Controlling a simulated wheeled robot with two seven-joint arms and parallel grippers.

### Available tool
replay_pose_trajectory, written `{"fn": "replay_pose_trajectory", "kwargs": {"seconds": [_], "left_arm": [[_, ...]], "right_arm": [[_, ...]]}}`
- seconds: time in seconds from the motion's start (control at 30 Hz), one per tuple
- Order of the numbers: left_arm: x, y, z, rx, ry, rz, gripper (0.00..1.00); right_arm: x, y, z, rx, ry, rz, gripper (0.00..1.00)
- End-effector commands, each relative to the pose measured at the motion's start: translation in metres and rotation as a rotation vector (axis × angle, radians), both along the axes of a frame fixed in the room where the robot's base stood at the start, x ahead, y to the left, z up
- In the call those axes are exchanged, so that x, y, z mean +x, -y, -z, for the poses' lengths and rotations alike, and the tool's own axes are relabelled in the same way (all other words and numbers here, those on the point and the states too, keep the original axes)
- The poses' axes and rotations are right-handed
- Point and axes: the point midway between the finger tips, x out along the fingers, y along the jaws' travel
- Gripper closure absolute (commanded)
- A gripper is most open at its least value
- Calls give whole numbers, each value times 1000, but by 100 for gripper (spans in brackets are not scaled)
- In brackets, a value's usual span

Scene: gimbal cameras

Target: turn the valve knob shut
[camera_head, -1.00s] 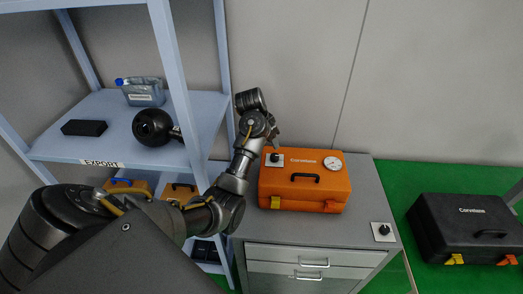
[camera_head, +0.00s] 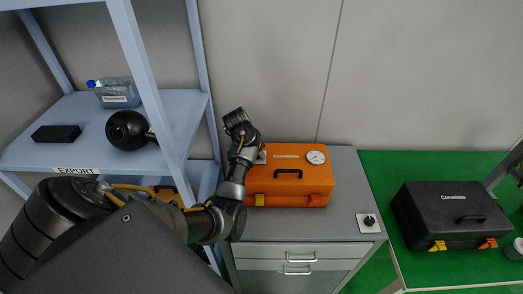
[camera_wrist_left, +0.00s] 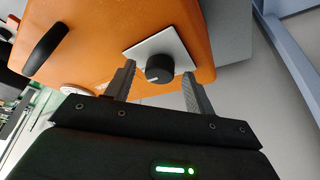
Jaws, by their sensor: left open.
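A black round knob with a white mark (camera_wrist_left: 159,68) sits on a square white plate (camera_wrist_left: 165,45) on the orange case (camera_head: 318,178). In the left wrist view my left gripper (camera_wrist_left: 160,84) is open, with one finger on each side of the knob. The fingers look apart from the knob, but their depth is hard to tell. In the head view my wrist hides this knob and the fingers, and only a corner of the plate shows. A second black knob (camera_head: 369,220) on a white plate lies on the grey cabinet top. My right gripper is not in view.
The orange case has a dial gauge (camera_head: 316,157) and a black handle (camera_head: 288,173). The case stands on a grey drawer cabinet (camera_head: 300,226). A blue shelf (camera_head: 190,110) is at left. A black case (camera_head: 447,210) lies on the green surface (camera_head: 380,170) at right.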

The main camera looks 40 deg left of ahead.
Motion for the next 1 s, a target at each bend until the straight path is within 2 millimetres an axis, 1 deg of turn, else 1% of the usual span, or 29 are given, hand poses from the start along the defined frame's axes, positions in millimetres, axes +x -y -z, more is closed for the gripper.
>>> {"fn": "replay_pose_trajectory", "kwargs": {"seconds": [0.3, 0.63, 0.67, 0.87, 1.0], "left_arm": [[0, 0, 2, 1, 0, -1, 46], [0, 0, 2, 1, 0, -1, 89], [0, 0, 2, 1, 0, -1, 91], [0, 0, 2, 0, 0, -17, 91], [-1, 0, 2, 2, -1, -64, 91]], "right_arm": [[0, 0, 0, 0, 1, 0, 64], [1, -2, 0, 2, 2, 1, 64], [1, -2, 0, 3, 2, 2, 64], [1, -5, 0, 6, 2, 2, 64], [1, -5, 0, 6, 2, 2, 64]]}}
